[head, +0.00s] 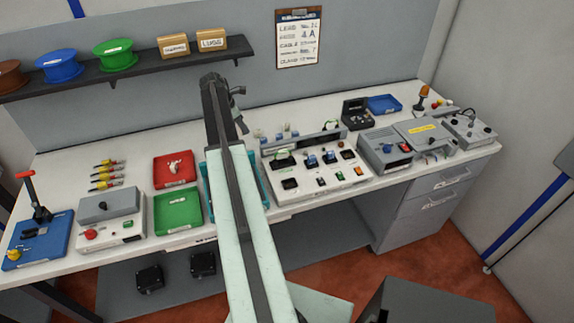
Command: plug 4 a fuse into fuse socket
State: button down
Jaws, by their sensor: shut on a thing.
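My gripper (241,125) shows only in small dark parts beside the end of my arm, above the back of the bench. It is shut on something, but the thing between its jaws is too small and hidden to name. A sloped white panel (345,188) stands at the middle of the bench, right of my arm. It carries several dark and blue sockets or switches, and I cannot tell which is the fuse socket. Small pale and blue pieces (281,136) stand behind the panel; they are too small to identify as fuses. A clipboard (298,38) on the wall has a line that seems to read 4 A.
My arm crosses the middle and hides part of a teal tray (210,180). Red (174,169) and green (178,211) trays lie to the left. A grey box (385,150) stands right of the panel. A shelf (120,70) with spools hangs above.

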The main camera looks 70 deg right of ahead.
jog(key=s+a+f+m+b, duration=0.1)
jog(key=s+a, duration=0.5)
jog(key=s, duration=0.6)
jog(key=s+a+f+m+b, duration=0.1)
jog(key=s+a, duration=0.5)
jog(key=s, duration=0.6)
jog(key=shift+g+y, duration=0.3)
jog(key=shift+d+f+b, duration=0.15)
jog(key=shift+f+b, duration=2.25)
jog(key=shift+f, duration=0.1)
jog(key=shift+f+b, duration=0.8)
jog(key=shift+a+f+b, duration=0.25)
jog(key=shift+a+b, duration=0.05)
jog(key=shift+b, duration=0.05)
